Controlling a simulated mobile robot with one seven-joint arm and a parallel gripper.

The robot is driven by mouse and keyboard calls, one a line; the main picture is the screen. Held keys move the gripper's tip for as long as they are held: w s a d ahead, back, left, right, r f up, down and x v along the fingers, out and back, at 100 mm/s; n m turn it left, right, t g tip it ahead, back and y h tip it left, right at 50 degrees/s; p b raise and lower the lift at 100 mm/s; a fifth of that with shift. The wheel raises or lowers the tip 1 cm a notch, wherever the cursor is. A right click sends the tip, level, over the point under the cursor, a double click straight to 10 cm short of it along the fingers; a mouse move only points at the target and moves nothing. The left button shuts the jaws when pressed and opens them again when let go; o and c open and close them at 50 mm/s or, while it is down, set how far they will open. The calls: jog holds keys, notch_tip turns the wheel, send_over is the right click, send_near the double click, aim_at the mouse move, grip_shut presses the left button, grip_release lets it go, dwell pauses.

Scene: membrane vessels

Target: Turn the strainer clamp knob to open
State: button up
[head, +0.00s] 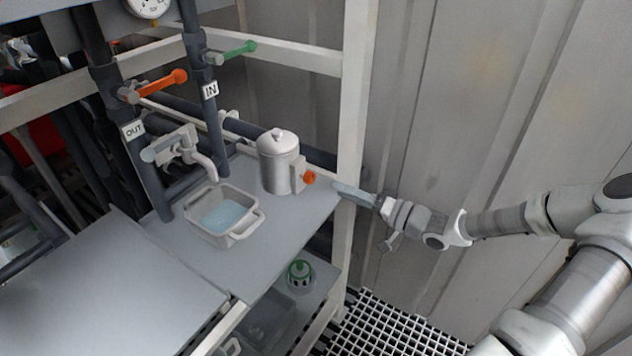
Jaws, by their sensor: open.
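The strainer is a grey metal canister (279,165) with a domed lid, standing upright on the grey shelf. Its orange clamp knob (310,178) sticks out on the right side, from a pale block. My gripper (340,188) comes in from the right, with its fingers pointing left at the knob. The fingertips are a short way to the right of the knob and look apart from it. The gripper is open and appears empty; the gap between its fingers is hard to make out at this angle.
A white frame post (352,120) stands close to my gripper. A basin of water (222,220) sits under a tap (183,150), left of the strainer. Orange (163,83) and green (238,49) valve handles are on the pipes behind. A green-and-white object (300,272) is on the lower shelf.

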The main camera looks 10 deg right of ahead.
aim_at(313, 178)
jog(key=b+x, duration=0.1)
jog(key=x, duration=0.7)
jog(key=shift+w, duration=0.15)
grip_shut()
